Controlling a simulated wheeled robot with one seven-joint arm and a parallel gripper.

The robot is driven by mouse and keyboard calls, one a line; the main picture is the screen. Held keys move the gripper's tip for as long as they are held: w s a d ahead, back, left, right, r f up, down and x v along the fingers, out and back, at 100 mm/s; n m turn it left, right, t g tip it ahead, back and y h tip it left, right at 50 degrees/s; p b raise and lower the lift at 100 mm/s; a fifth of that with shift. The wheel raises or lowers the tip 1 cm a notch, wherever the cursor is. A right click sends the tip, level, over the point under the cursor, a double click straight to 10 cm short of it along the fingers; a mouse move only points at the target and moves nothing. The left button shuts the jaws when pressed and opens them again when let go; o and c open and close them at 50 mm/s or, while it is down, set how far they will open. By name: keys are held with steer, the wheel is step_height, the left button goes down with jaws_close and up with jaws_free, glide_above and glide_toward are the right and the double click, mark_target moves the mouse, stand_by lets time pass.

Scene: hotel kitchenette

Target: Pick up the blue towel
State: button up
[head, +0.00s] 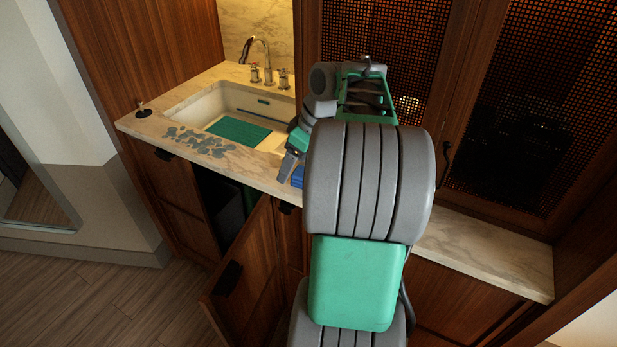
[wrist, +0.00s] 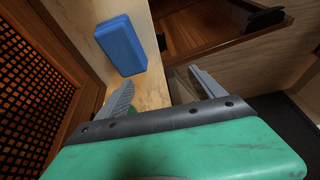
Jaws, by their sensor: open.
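The blue towel (wrist: 121,45) is a folded block lying on the pale counter in the wrist view, beyond my fingertips and left of the middle of the gap. In the head view only a small blue piece of it (head: 297,178) shows beside my arm; the rest is hidden. My gripper (wrist: 162,77) is open with nothing between its two fingers. The left finger is over the counter on the towel's side, and the right finger is out past the counter edge. The towel is apart from both fingers.
The sink (head: 213,104) with a green mat (head: 239,132) and a tap (head: 256,55) is left of my arm. A lower cabinet door (head: 245,272) stands open below the counter. Dark mesh doors (head: 532,110) stand close on the right.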

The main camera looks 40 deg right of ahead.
mark_target(297, 176)
steer(key=shift+n, duration=0.4)
steer(key=d, duration=0.2)
steer(key=s+d, duration=0.1)
steer(key=d, duration=0.1)
steer(key=s+d, duration=0.1)
steer(key=d, duration=0.1)
steer(key=shift+s+d+f, duration=0.2)
steer(key=x, duration=0.7)
steer(key=shift+w+f, duration=0.1)
steer(key=shift+w, duration=0.05)
steer(key=shift+f, duration=0.1)
steer(key=shift+f+b, duration=0.25)
steer(key=shift+b, duration=0.15)
steer(key=shift+c, duration=0.6)
steer(key=c, duration=1.3)
